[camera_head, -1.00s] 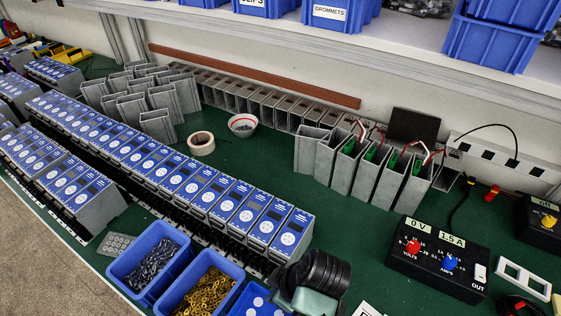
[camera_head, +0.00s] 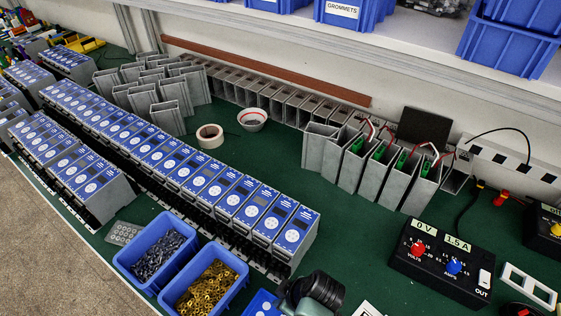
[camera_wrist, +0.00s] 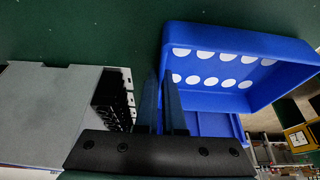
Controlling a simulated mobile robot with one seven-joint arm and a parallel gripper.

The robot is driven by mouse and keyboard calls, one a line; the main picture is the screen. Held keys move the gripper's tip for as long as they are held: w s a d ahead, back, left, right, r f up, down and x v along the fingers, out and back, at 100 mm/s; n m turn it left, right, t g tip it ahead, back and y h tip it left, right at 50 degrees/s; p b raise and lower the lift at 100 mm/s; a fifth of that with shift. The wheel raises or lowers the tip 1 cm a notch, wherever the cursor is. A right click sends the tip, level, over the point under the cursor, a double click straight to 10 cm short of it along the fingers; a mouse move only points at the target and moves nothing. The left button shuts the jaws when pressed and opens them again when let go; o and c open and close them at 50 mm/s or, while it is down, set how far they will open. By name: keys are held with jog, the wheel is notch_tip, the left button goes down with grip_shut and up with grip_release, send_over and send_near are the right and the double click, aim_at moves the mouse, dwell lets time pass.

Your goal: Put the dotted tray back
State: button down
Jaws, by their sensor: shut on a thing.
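In the head view only a blue corner of the tray (camera_head: 262,303) shows at the bottom edge, beside my dark wrist. The fingertips are hidden in that view.
A blue bin of grey screws (camera_head: 158,250) and a blue bin of brass parts (camera_head: 205,285) stand left of the tray. A long row of blue-faced units (camera_head: 225,190) lies behind. A black power supply (camera_head: 440,265) stands right.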

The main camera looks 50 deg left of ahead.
jog(key=shift+f, duration=0.15)
jog(key=c, duration=1)
grip_release()
jog(key=v, duration=1.2)
jog(key=shift+r+b, duration=0.2)
jog(key=shift+b, duration=0.1)
